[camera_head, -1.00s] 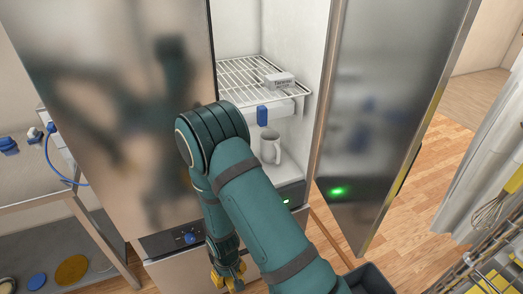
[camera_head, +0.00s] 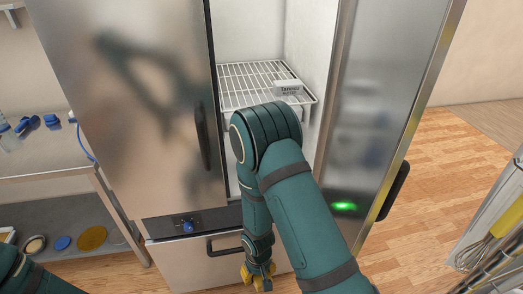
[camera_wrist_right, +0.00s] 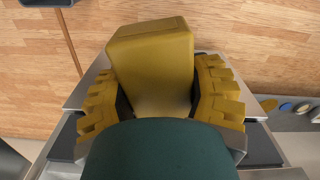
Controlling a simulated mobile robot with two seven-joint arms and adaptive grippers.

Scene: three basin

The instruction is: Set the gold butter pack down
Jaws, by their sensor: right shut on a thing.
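The gold butter pack (camera_wrist_right: 152,62) shows in the right wrist view as a plain gold block between the yellow fingers of my right gripper (camera_wrist_right: 158,98). The gripper is shut on it, one finger pad along each side. In the head view my right gripper (camera_head: 258,278) hangs low in front of the fridge's lower drawer, and the pack cannot be made out there. My left gripper is out of frame; only a piece of my left arm shows at the lower left.
The fridge door (camera_head: 385,110) stands open. A side table (camera_head: 55,158) with blue items stands left, and a wire rack (camera_head: 490,240) right.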

